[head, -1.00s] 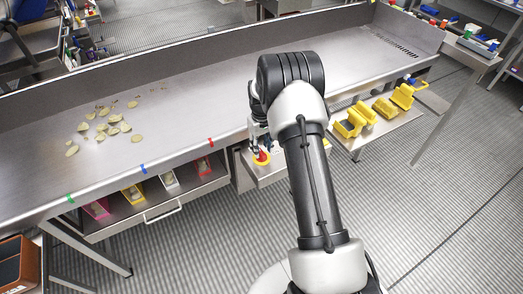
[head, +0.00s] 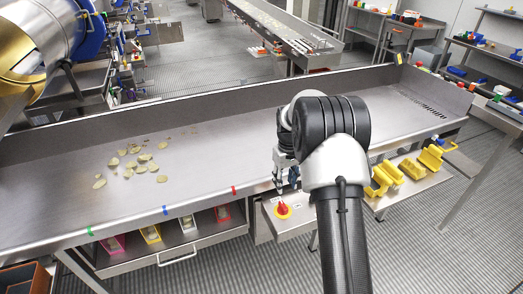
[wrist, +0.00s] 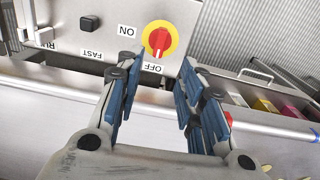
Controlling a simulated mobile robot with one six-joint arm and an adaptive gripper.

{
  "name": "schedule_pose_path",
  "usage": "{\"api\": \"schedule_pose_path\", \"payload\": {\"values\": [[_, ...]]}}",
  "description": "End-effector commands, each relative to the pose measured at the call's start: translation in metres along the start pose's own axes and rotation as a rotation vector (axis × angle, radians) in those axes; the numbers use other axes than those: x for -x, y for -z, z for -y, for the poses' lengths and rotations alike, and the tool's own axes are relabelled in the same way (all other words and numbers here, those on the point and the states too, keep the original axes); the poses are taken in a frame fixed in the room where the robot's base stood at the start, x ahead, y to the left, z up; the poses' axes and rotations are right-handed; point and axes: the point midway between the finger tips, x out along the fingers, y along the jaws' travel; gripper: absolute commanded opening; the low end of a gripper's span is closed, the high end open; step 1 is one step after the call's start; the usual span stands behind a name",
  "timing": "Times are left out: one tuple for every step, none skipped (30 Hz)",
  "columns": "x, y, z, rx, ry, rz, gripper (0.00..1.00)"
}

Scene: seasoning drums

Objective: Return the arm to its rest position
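My gripper (head: 285,183) hangs over the front edge of the steel conveyor table, just above and behind a red and yellow rotary switch (head: 282,210). In the wrist view my gripper (wrist: 158,95) has its blue-padded fingers spread apart with nothing between them. The switch (wrist: 160,39) shows beyond the fingertips, apart from them, on a panel with ON, OFF and FAST labels. My arm is bent, with its upper link rising from the bottom of the head view.
The steel table (head: 230,160) carries scattered chips (head: 145,165) at left. Yellow holders (head: 385,178) sit on a shelf at right. A drawer with coloured bins (head: 187,223) is below the table. A large drum (head: 45,40) stands at upper left.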

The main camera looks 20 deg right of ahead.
Motion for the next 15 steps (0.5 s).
{"api": "schedule_pose_path", "payload": {"values": [[0.0, 0.0, 0.0, 0.0, 0.0, 0.0, 0.35], [0.0, 0.0, 0.0, 0.0, 0.0, 0.0, 0.35], [0.002, 0.0, 0.001, 0.0, 0.0, -0.001, 0.35], [0.004, 0.0, 0.001, 0.0, -0.001, -0.004, 0.35], [0.009, -0.001, 0.003, 0.0, -0.002, -0.007, 0.35], [0.017, -0.002, 0.006, 0.0, -0.004, -0.013, 0.35], [0.026, -0.004, 0.009, 0.0, -0.007, -0.02, 0.35], [0.036, -0.006, 0.013, 0.0, -0.009, -0.027, 0.35], [0.052, -0.01, 0.019, 0.0, -0.013, -0.039, 0.35], [0.066, -0.014, 0.025, -0.002, -0.016, -0.05, 0.35], [0.08, -0.02, 0.031, -0.003, -0.019, -0.061, 0.35], [0.099, -0.028, 0.04, -0.004, -0.023, -0.076, 0.35], [0.112, -0.035, 0.047, -0.006, -0.025, -0.087, 0.35], [0.126, -0.043, 0.054, -0.008, -0.027, -0.099, 0.35], [0.142, -0.055, 0.063, -0.009, -0.03, -0.113, 0.35]]}}
